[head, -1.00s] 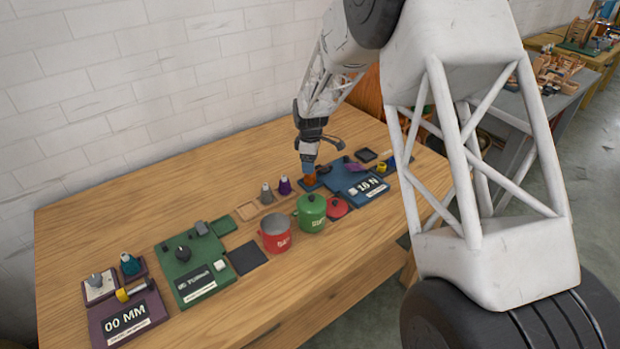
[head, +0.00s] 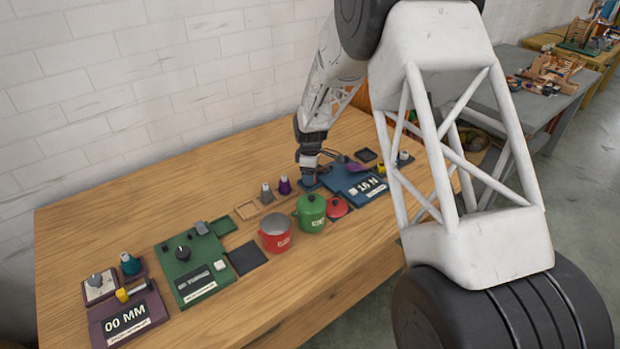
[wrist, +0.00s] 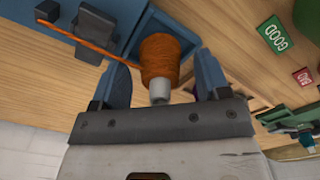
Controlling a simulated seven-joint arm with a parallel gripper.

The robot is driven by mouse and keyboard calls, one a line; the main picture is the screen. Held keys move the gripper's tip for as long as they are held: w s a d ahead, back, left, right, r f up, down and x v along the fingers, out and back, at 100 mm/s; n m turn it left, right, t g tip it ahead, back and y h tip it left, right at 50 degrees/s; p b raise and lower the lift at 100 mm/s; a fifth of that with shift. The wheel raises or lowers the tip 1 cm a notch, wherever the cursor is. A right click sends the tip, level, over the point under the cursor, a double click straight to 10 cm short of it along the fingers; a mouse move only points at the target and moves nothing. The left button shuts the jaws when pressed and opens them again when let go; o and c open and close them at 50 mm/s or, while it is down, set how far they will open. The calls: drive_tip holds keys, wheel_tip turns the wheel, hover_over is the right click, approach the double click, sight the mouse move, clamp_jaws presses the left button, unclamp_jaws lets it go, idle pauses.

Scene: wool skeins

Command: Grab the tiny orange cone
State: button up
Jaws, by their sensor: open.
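The tiny orange cone (wrist: 163,60) is a wound skein with a pale grey tip. In the wrist view it lies between the two blue fingers of my open gripper (wrist: 162,78), with a gap visible at each side. It sits at a blue tray (wrist: 150,20). An orange strand (wrist: 85,42) runs from the cone toward a dark grey fitting. In the head view my gripper (head: 308,184) is low over the blue pad at the table's right part, and the cone is hidden behind it.
A blue board (head: 362,183) marked "16 N" stands right of my gripper. Purple (head: 284,187) and grey (head: 266,194) cones stand to its left. Green (head: 311,212) and red (head: 275,234) pots are in front. The table's back left is clear.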

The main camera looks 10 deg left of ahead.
drive_tip(key=shift+c, duration=0.3)
drive_tip(key=c, duration=0.9)
drive_tip(key=shift+r, duration=0.2)
drive_tip(key=shift+c, duration=0.2)
drive_tip(key=shift+r, duration=4.85)
drive_tip(key=shift+r, duration=0.15)
drive_tip(key=shift+r, duration=2.35)
